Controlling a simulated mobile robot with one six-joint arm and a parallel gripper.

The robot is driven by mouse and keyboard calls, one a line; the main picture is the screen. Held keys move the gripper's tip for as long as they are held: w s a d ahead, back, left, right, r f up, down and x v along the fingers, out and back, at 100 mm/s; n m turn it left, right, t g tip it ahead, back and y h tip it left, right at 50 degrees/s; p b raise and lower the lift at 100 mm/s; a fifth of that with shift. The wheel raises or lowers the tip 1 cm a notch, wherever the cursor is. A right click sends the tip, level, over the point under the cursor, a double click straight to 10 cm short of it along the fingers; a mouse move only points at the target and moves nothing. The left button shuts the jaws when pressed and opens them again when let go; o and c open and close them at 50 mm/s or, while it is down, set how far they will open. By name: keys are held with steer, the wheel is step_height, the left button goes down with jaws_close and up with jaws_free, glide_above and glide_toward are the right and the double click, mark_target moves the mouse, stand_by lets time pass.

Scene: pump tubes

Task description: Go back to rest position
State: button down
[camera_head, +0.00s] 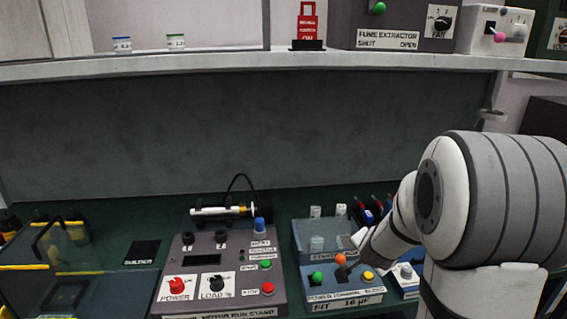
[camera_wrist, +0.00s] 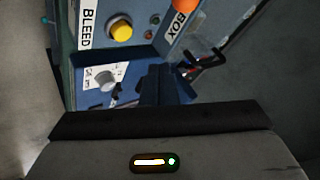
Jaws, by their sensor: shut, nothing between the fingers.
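My gripper shows in the wrist view (camera_wrist: 165,75) as dark fingers close together, shut with nothing between them. It is over the blue boxes at the right of the bench. In the head view my white and grey arm comes in from the right, and its end is above the blue bleed box (camera_head: 345,297), near the orange knob (camera_head: 340,260). The fingertips are hard to make out in the head view. The yellow button (camera_wrist: 121,31) and a grey knob (camera_wrist: 103,76) show near the fingers in the wrist view.
The motor run stand (camera_head: 218,270) stands left of the bleed box, with a tube assembly (camera_head: 222,210) behind it. A yellow-edged bin (camera_head: 30,268) is at far left. A shelf (camera_head: 250,65) crosses above the bench. Tools (camera_head: 377,203) stand behind my arm.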

steer(key=s+a+r+n+g+y, duration=0.25)
steer(key=s+a+r+n, duration=0.3)
steer(key=s+a, duration=0.35)
steer(key=s+a+r+n+g, duration=0.1)
steer(key=s+a+n, duration=0.1)
steer(key=s, duration=0.5)
steer(key=s+a+r+n+g, duration=0.1)
steer(key=s+a+n+g, duration=0.1)
steer(key=s+n, duration=0.3)
steer(key=s, duration=0.3)
steer(key=shift+s+a+r, duration=0.15)
steer(key=shift+s+r, duration=0.15)
